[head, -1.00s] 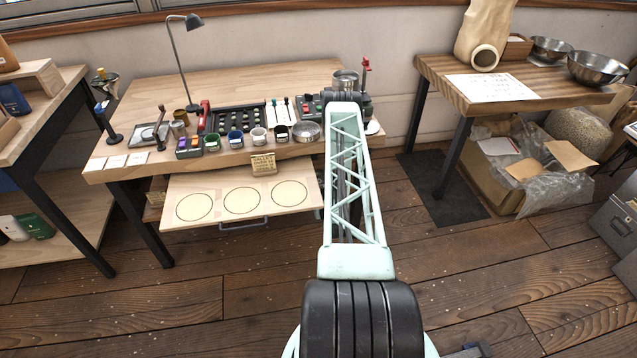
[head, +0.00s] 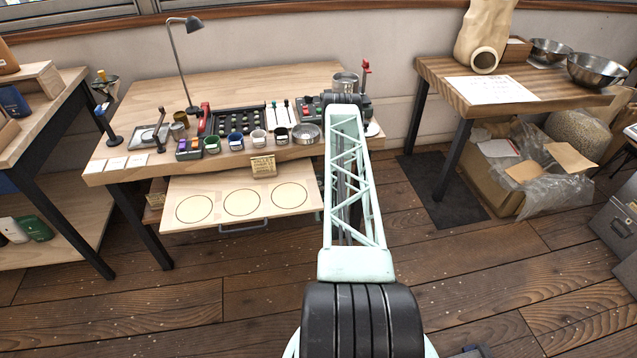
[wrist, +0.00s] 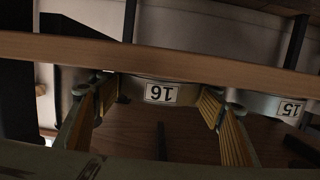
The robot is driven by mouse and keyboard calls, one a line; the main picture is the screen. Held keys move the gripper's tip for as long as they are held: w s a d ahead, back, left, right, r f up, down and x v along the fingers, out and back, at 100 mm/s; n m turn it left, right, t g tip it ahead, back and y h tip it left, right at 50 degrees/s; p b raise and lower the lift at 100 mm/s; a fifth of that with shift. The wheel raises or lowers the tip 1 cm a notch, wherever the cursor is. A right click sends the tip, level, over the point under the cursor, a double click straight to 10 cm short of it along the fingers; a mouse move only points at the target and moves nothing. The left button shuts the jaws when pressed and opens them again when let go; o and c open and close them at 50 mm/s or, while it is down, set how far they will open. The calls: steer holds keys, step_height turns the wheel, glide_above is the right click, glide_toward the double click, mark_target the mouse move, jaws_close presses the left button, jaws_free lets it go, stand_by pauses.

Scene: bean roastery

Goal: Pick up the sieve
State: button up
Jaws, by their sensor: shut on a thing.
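In the wrist view, the sieve (wrist: 132,90) has a pale metal rim with a label that reads 16 upside down. My gripper (wrist: 158,97) has one ribbed finger on each side of this rim and is shut on it. A wooden board hides part of the sieve. A second sieve (wrist: 262,101), labelled 15, sits just to the right, close to the right finger. In the head view my arm hides the gripper, and I cannot make out the held sieve there.
The wooden board (wrist: 160,54) crosses the wrist view close to the fingers. In the head view, the workbench (head: 250,88) holds several cups and a desk lamp (head: 193,23). A pulled-out board with circles (head: 222,190) juts from its front. A side table (head: 435,75) stands right. The floor in front is clear.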

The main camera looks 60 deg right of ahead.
steer(key=shift+r, duration=0.15)
steer(key=shift+r+p, duration=0.85)
steer(key=shift+r, duration=0.95)
steer(key=f+p+v, duration=0.2)
steer(key=p+v, duration=0.2)
steer(key=v, duration=1.3)
steer(key=shift+s+a+f, duration=0.4)
steer(key=shift+a+f, duration=0.1)
